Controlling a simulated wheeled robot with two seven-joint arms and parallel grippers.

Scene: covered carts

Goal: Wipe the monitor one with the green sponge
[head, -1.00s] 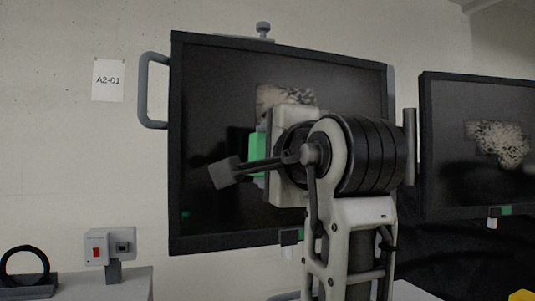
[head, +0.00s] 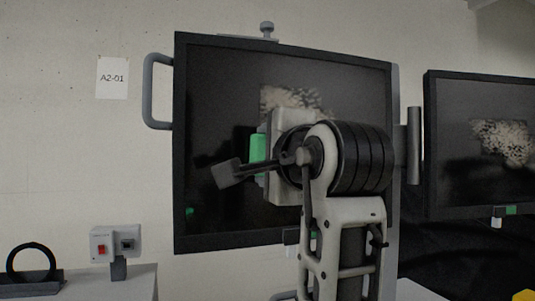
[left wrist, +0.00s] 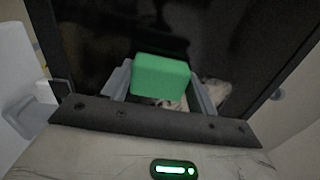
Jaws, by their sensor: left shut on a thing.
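A large dark monitor (head: 225,90) with a black frame stands in front of me, left of a second monitor. It carries a pale speckled smudge (head: 285,98) on its screen, partly hidden by my arm. My left gripper (left wrist: 161,88) is shut on the green sponge (left wrist: 161,75), which sits between the two grey fingers with the dark screen beyond. In the head view the sponge (head: 258,148) shows beside the gripper's body, in front of the screen, below and left of the smudge. I cannot tell whether it touches the screen. My right gripper is not in view.
A second dark monitor (head: 460,110) with a similar smudge (head: 503,140) stands at the right. A grey handle (head: 150,92) juts from the left monitor's side. A box with a red switch (head: 103,245) and a black ring (head: 31,262) are at the lower left.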

